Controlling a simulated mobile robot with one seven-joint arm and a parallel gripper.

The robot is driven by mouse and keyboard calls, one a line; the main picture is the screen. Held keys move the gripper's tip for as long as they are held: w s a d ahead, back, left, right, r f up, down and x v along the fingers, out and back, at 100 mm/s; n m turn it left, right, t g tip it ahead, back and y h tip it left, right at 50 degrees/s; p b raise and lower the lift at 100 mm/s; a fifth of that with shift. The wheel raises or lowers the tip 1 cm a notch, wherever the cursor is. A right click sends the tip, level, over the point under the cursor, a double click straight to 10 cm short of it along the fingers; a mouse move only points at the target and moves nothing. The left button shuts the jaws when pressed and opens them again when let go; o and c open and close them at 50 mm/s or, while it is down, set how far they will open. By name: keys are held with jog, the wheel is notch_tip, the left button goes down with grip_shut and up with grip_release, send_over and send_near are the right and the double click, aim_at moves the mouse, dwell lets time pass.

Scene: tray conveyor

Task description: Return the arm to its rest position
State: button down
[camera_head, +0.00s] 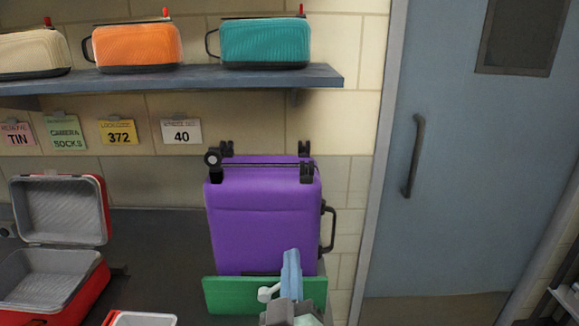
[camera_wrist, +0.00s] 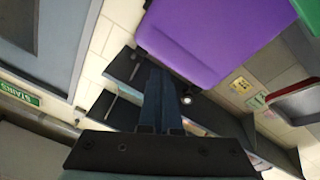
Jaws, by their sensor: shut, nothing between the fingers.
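My gripper (camera_head: 291,256) shows at the bottom of the head view, in front of the purple suitcase (camera_head: 262,225) and a green panel (camera_head: 225,296). Its pale blue fingers point up and lie together with nothing held. In the wrist view the fingers of my gripper (camera_wrist: 158,75) look dark and also lie side by side, empty. The purple suitcase (camera_wrist: 190,40) fills the upper middle of that view, apparently beyond the fingers. Whether the fingers touch anything is hard to tell, but no contact shows. Most of my arm is out of view.
A red case (camera_head: 75,300) stands open at left. A wall shelf (camera_head: 200,79) holds a cream, an orange (camera_head: 137,46) and a teal bag (camera_head: 265,43). Several labels hang below it. A grey-blue door (camera_head: 470,170) is at right. Dark counter (camera_head: 160,250) shows between the cases.

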jog(key=s+r+m+t+p, duration=0.1)
jog(key=s+r+m+t, duration=0.15)
jog(key=r, duration=1.15)
jog(key=s+r+m+t+p, duration=0.1)
jog(key=s+r+t, duration=0.15)
jog(key=r, duration=1.05)
jog(key=s+r+m+t+p, duration=0.1)
jog(key=s+r+m+t, duration=0.1)
jog(key=s+r, duration=0.9)
notch_tip(320, 180, up, 4)
jog(key=shift+s+a+t, duration=0.25)
jog(key=shift+s+t, duration=0.05)
jog(key=shift+t, duration=0.1)
jog(key=shift+f, duration=0.1)
